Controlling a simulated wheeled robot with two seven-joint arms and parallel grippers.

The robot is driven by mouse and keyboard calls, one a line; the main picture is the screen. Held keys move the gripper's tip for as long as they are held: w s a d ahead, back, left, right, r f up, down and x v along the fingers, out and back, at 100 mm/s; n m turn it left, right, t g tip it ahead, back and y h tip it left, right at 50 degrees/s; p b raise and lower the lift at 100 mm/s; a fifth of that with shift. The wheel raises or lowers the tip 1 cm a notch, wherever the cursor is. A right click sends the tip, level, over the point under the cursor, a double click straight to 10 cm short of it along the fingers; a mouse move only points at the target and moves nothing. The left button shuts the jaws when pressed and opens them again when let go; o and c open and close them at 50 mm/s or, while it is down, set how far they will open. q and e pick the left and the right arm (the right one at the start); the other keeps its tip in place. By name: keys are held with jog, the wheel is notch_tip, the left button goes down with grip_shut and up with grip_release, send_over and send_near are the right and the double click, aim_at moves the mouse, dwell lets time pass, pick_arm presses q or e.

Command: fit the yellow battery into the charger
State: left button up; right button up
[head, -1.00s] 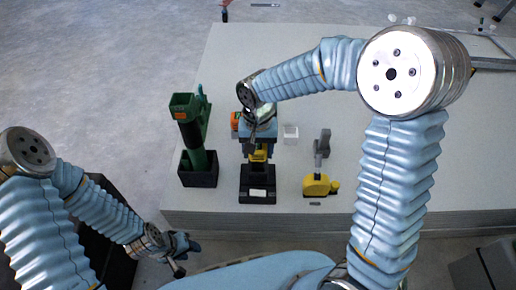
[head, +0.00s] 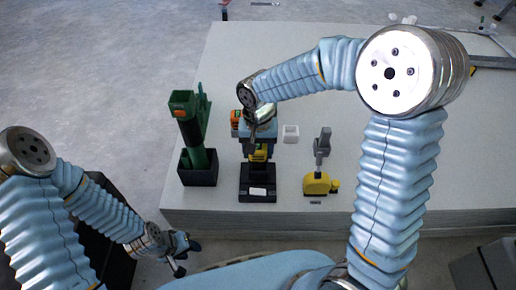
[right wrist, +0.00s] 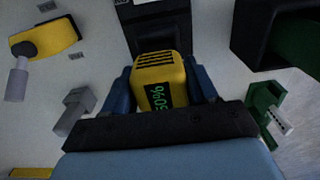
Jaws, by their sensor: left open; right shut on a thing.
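The yellow battery (head: 260,153) is between the fingers of my right gripper (head: 258,146), which is shut on it. In the right wrist view the battery (right wrist: 160,75) shows dark slots and a green "50%" display, with one blue finger of the right gripper (right wrist: 160,88) on each side. The black charger (head: 258,194) stands at the table's front edge, just nearer to me than the battery. It also shows in the right wrist view (right wrist: 158,33), beyond the battery. I cannot tell whether they touch. My left gripper (head: 181,252) is open and empty, off the table at the front left.
A green tool (head: 192,120) stands in a black holder (head: 198,173) left of the charger. The table's right side is clear.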

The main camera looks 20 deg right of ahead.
aim_at(258, 158)
jog(key=shift+f, duration=0.1)
jog(key=shift+f+b, duration=0.65)
jog(key=shift+f, duration=0.1)
dwell(0.3)
jog(key=shift+f+b, duration=0.65)
jog(key=shift+f, duration=0.2)
dwell(0.4)
jog(key=o, duration=1.2)
jog(key=shift+o, duration=0.2)
jog(key=shift+f, duration=0.1)
